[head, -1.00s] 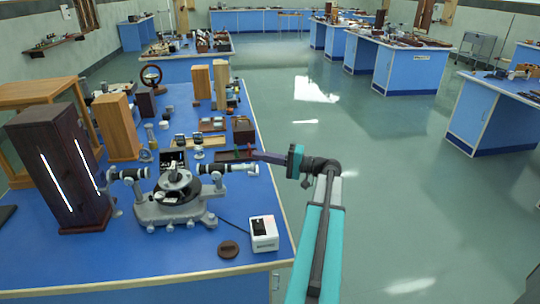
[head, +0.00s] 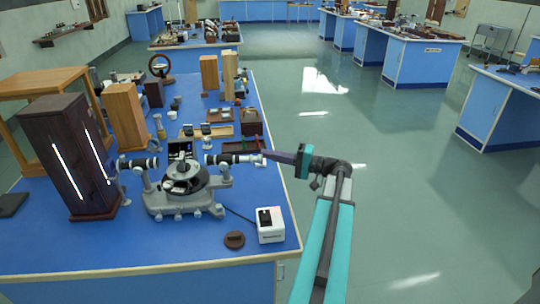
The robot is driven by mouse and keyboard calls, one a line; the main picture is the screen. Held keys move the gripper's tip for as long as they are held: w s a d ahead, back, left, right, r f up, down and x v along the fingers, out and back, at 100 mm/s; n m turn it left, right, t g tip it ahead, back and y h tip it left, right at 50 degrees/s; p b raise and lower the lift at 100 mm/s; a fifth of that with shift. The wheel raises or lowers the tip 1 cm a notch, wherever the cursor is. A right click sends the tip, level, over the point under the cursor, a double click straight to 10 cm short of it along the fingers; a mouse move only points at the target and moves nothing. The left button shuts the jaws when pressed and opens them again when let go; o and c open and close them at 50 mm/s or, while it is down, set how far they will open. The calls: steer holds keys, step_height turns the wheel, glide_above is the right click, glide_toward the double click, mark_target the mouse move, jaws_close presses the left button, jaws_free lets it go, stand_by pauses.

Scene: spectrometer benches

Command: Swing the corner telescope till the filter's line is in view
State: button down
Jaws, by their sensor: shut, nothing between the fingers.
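A grey spectrometer (head: 185,188) stands on the blue bench. Its telescope (head: 230,159) points right, with the eyepiece end close to the bench's right edge. Its collimator (head: 138,162) points left, towards a tall dark wooden box (head: 66,155) with bright slits. My gripper (head: 265,154) reaches in from the right, at the telescope's eyepiece end. Its fingers look shut and empty; I cannot tell whether they touch the telescope. I cannot make out a filter or any line of light in the telescope.
A white box (head: 270,228) with a cable and a dark round disc (head: 234,240) lie in front of the spectrometer. Wooden blocks (head: 127,117) and trays (head: 240,146) stand behind it. Clear green floor (head: 400,220) lies to the right of the bench.

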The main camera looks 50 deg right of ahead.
steer(key=shift+s+a+h+b, duration=0.3)
steer(key=shift+s+a+b, duration=0.2)
steer(key=shift+s+a, duration=0.1)
steer(key=shift+w, duration=0.15)
steer(key=w+d, duration=0.3)
steer(key=b+v, duration=0.2)
steer(key=v, duration=0.8)
steer(key=shift+s, duration=0.35)
steer(key=shift+a+r, duration=0.1)
steer(key=shift+a, duration=0.05)
